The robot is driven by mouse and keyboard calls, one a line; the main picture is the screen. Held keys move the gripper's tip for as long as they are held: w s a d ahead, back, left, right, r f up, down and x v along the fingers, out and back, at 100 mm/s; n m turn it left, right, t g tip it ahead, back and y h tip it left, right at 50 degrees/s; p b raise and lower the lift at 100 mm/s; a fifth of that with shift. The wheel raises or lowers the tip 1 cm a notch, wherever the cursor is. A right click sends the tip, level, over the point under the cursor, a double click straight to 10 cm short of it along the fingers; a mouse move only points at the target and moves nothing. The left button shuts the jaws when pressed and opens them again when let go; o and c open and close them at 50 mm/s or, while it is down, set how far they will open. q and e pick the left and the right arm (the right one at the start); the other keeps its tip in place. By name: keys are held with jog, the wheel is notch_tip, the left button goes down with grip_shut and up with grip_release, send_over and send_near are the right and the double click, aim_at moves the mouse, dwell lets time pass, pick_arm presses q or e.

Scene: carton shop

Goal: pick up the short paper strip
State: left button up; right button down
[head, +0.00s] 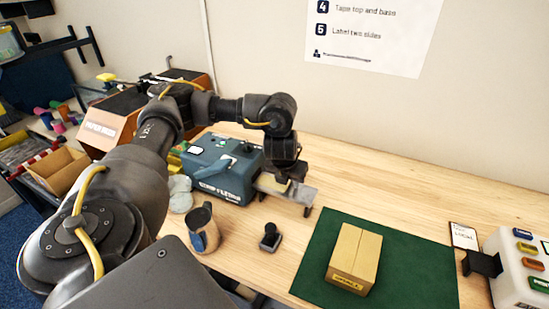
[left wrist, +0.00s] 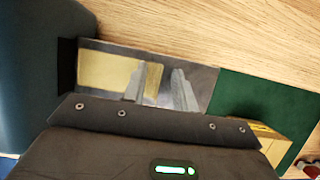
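The short paper strip (left wrist: 105,73) is tan and lies flat on a grey metal tray (left wrist: 203,82), seen in the left wrist view. In the head view the strip (head: 270,184) shows at the mouth of the blue strip machine (head: 222,168), partly covered by my gripper. My left gripper (head: 290,184) is over the tray, pointing down. In the left wrist view its two fingers (left wrist: 158,90) stand apart with the strip's right end between them. I cannot tell if they touch the strip. My right gripper is not in view.
A closed carton (head: 354,258) lies on a green mat (head: 420,272) to the right. A metal mug (head: 203,229) and a small black stamp-like object (head: 270,238) stand in front of the machine. A white label device (head: 517,270) is at far right.

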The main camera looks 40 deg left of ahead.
pick_arm(q)
grip_shut()
jog(key=shift+r, duration=0.15)
notch_tip(320, 180, up, 10)
jog(key=p, duration=0.1)
dwell(0.6)
jog(key=s+d+n+g, duration=0.4)
jog(key=d+n, duration=0.4)
jog(key=n, duration=0.8)
jog(key=s+d+n+g+h, duration=0.1)
jog(key=s+d+n+g, duration=0.3)
jog(key=d+n, duration=0.5)
jog(key=n, duration=0.7)
jog(key=shift+s+r+g, duration=0.35)
jog(key=shift+r+g, duration=0.05)
